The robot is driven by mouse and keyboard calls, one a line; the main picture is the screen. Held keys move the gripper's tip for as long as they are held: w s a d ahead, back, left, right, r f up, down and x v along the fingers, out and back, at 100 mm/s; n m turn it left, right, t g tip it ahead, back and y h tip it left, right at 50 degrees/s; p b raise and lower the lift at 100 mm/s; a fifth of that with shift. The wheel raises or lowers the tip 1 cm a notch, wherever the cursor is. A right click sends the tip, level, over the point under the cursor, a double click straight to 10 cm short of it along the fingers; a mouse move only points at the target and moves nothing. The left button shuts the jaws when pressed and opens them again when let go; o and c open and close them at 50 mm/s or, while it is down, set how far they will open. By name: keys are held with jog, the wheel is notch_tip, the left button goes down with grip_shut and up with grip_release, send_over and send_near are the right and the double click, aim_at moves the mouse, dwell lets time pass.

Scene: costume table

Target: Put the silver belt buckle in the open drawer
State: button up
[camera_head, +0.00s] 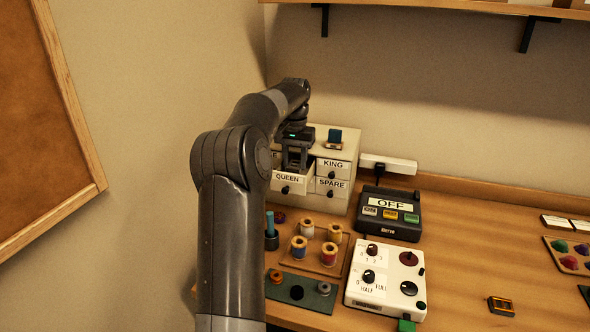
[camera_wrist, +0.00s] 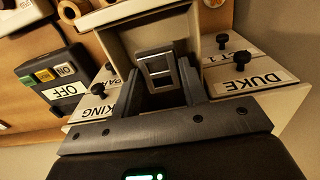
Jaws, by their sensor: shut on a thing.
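The silver belt buckle (camera_wrist: 160,68), a small rectangular frame with a crossbar, sits between the fingertips of my gripper (camera_wrist: 161,84) in the wrist view. The fingers are shut on it. The open drawer, labelled QUEEN (camera_head: 288,179), sticks out of the small cream cabinet (camera_head: 345,150) in the head view. My gripper (camera_head: 295,163) points down over this drawer. In the wrist view the drawer's pale walls (camera_wrist: 120,42) surround the buckle and fingertips. I cannot tell whether the buckle touches the drawer floor. In the head view the buckle is hidden.
KING (camera_head: 333,164) and SPARE (camera_head: 331,184) drawers are shut at the right. A DUKE drawer (camera_wrist: 252,82) shows in the wrist view. A small blue item (camera_head: 335,135) stands on the cabinet. Spools (camera_head: 328,253) and an OFF box (camera_head: 390,212) are nearby. Another buckle (camera_head: 501,306) lies far right.

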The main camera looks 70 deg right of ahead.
aim_at(295, 164)
jog(key=shift+f, duration=1.65)
jog(key=shift+f, duration=0.15)
jog(key=o, duration=0.7)
notch_tip(295, 164, up, 12)
jog(key=shift+f, duration=0.2)
jog(key=shift+r, duration=0.4)
